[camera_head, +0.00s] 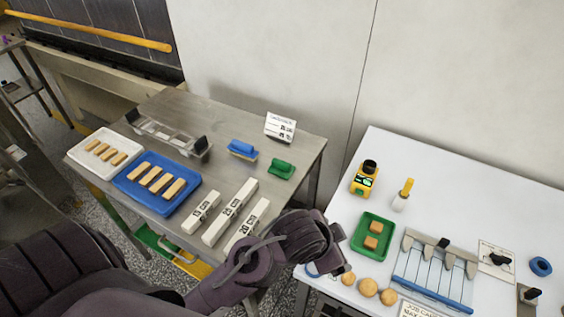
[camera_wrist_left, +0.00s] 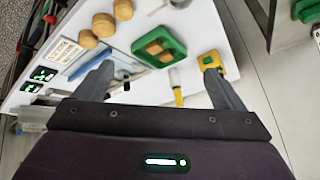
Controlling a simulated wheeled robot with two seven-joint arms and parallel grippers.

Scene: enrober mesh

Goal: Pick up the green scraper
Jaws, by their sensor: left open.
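The green scraper (camera_head: 282,170) lies on the metal table, near its right edge, beside a blue scraper-like tool (camera_head: 242,149) in the head view. A green piece (camera_wrist_left: 307,11), apparently the same scraper, is cut off at the top right corner of the left wrist view. My left gripper (camera_wrist_left: 160,88) is open with its fingers wide apart and nothing held between them. It is over the white table, apart from the scraper. In the head view my left wrist hides most of the gripper. My right gripper is not in view.
On the metal table are white numbered blocks (camera_head: 230,212), a blue tray (camera_head: 134,198), a white tray (camera_head: 75,151) and a small sign (camera_head: 280,127). The white table (camera_head: 455,190) holds a green tray (camera_head: 357,237), a yellow device (camera_head: 364,180) and a wire frame (camera_head: 430,284). A gap separates the tables.

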